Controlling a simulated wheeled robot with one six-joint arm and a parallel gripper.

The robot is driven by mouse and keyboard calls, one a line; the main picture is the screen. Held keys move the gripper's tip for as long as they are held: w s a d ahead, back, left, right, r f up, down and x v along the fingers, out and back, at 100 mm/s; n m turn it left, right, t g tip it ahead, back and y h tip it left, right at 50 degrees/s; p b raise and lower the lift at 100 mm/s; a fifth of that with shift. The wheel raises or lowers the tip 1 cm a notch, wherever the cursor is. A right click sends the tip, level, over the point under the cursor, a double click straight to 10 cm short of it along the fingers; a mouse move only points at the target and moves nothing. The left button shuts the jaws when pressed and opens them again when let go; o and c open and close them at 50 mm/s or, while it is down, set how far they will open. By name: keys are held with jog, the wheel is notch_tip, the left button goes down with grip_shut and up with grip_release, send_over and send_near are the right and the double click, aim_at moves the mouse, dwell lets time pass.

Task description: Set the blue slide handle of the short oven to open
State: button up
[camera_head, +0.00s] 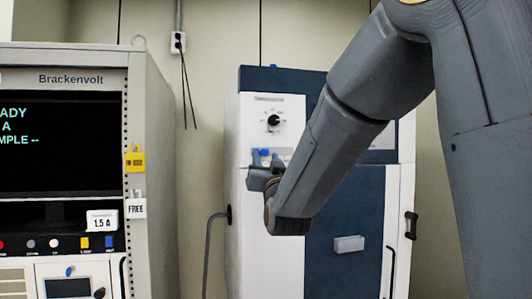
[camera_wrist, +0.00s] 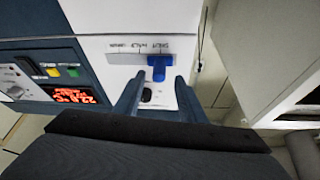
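The short oven (camera_head: 345,195) is a white and dark blue cabinet in the middle of the head view. Its blue slide handle (camera_wrist: 159,66) sits at the right end of a pale horizontal slot in the wrist view, under three small labels too blurred to read. The handle shows as a small blue patch in the head view (camera_head: 262,153). My gripper (camera_wrist: 160,76) is open, its two dark fingers on either side of the handle's lower part. I cannot tell whether they touch it. In the head view my gripper (camera_head: 263,170) is at the oven's upper left front.
A black dial (camera_head: 273,120) is above the slot. A red display (camera_wrist: 74,96) and yellow and green buttons (camera_wrist: 62,71) are left in the wrist view. The Brackenvolt cabinet (camera_head: 150,180) stands left, with a gap before the oven. A pale door handle (camera_head: 349,244) is lower down.

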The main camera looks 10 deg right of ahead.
aim_at(262, 152)
jog(key=shift+p+x, duration=0.35)
jog(key=shift+x, duration=1.1)
jog(key=shift+d, duration=0.1)
jog(key=shift+c, duration=0.3)
grip_shut()
